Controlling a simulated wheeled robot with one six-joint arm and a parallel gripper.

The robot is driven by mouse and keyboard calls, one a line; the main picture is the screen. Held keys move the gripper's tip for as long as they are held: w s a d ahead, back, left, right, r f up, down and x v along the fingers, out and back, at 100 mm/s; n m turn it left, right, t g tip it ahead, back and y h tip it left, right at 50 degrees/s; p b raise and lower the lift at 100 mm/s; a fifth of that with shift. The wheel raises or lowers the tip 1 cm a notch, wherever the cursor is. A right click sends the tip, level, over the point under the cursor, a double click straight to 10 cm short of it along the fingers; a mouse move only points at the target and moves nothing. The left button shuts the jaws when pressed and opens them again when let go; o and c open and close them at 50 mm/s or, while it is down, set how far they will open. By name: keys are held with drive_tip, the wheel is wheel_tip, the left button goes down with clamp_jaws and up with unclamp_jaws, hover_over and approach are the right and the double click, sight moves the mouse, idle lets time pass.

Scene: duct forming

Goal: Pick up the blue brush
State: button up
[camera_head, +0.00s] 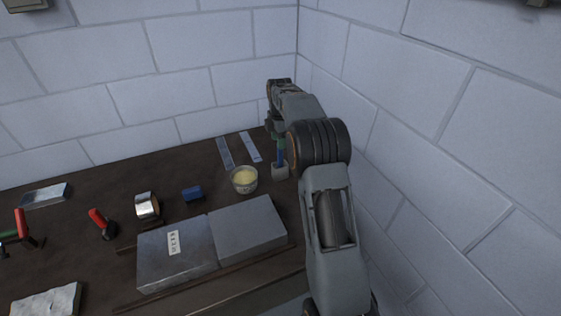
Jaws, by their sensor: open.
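A slim blue upright piece, which looks like the blue brush (281,158), stands in or on a small grey block-like holder (280,172) at the right end of the dark bench. Its upper part meets a dark green part just under my gripper, and my arm hides some of it. My gripper (275,132) is at the end of my arm, directly above the blue piece and very close to it. The jaws are open; the fingertips are small and dark here, and I cannot tell whether they touch it or surround it.
On the bench (85,241) stand a tin of pale yellow stuff (244,179), a small blue block (192,194), two flat strips (225,153), a silver tape roll (147,206), red-handled tools (100,219) and grey metal blocks (249,229). White block walls (430,150) close the back and right.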

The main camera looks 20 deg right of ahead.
hover_over(280, 160)
drive_tip(key=shift+f, duration=2.15)
drive_tip(key=shift+w+d+p, duration=0.15)
drive_tip(key=shift+w+p, duration=0.2)
drive_tip(key=shift+w, duration=0.05)
drive_tip(key=shift+c, duration=0.4)
clamp_jaws()
